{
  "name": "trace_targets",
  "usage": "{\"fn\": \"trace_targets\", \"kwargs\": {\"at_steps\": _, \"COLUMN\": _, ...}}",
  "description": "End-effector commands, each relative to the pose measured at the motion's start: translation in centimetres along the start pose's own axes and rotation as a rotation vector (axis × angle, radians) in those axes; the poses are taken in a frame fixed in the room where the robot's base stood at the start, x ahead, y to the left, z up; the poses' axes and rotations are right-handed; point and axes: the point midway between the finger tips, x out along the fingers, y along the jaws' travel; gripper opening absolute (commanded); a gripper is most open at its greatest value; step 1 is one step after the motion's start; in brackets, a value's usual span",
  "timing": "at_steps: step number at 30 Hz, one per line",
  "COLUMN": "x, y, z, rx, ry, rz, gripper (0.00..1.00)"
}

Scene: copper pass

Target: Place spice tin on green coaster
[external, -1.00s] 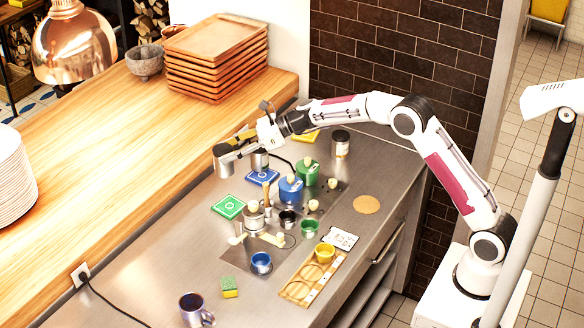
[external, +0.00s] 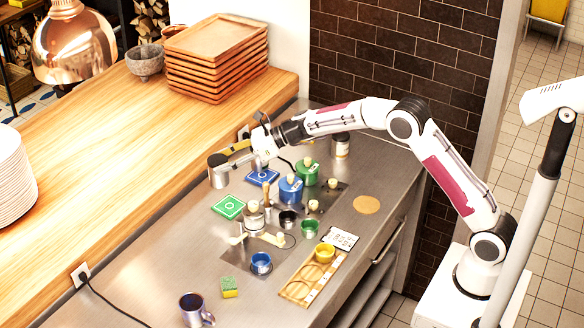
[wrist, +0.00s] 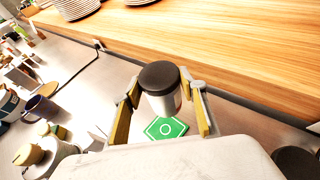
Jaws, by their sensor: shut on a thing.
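My gripper (external: 226,161) is shut on the spice tin (external: 218,172), a silver cylinder with a dark lid. The tin is roughly upright. In the wrist view, the tin (wrist: 162,90) sits between my two yellow-padded fingers. The green coaster (external: 228,207) lies flat on the steel counter, below the tin in the external picture. In the wrist view, the coaster (wrist: 167,130) shows just below the tin, partly covered by it. The tin appears held above the counter, apart from the coaster; its exact height is hard to tell.
A blue coaster (external: 262,177) lies near the green one. A blue canister (external: 291,190), a green canister (external: 308,173) and several small pots stand to the right. The raised wooden ledge (external: 120,165) borders the counter on the left. Counter space left of the green coaster is clear.

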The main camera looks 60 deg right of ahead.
Motion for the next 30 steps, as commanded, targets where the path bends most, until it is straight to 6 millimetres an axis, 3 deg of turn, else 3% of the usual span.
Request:
{"fn": "trace_targets", "kwargs": {"at_steps": 8, "x": 1.3, "y": 0.0, "z": -3.2, "rx": 0.001, "ry": 0.001, "rz": 0.000, "gripper": 0.13}}
{"fn": "trace_targets", "kwargs": {"at_steps": 22, "x": 1.6, "y": 0.0, "z": -3.8, "rx": 0.000, "ry": 0.001, "rz": 0.000, "gripper": 0.13}}
{"fn": "trace_targets", "kwargs": {"at_steps": 30, "x": 2.5, "y": 0.0, "z": -6.1, "rx": 0.002, "ry": 0.001, "rz": 0.001, "gripper": 0.13}}
